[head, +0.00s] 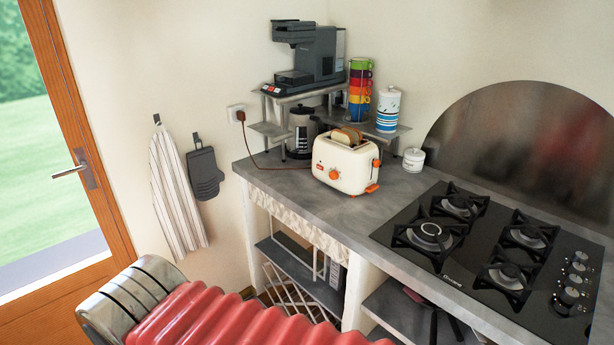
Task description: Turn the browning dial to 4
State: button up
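The cream toaster (352,176) stands on the grey counter near its back left corner, with slices of bread (346,136) showing in its top slots. Small orange controls (333,174) sit low on its front face. Which of them is the browning dial, and its setting, are too small to read. An orange lever (376,162) is on its right end, and an orange piece (372,188) sticks out near its base.
A coffee machine (318,55) stands on a raised metal shelf behind the toaster, with a glass carafe (301,133) below. Stacked coloured cups (361,85), a striped jar (388,108) and a white pot (413,159) are nearby. A gas hob (455,262) lies right. Counter before the toaster is clear.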

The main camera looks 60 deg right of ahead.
aim_at(333, 175)
jog(key=z, duration=0.15)
jog(key=i, duration=1.25)
jog(key=z, duration=0.35)
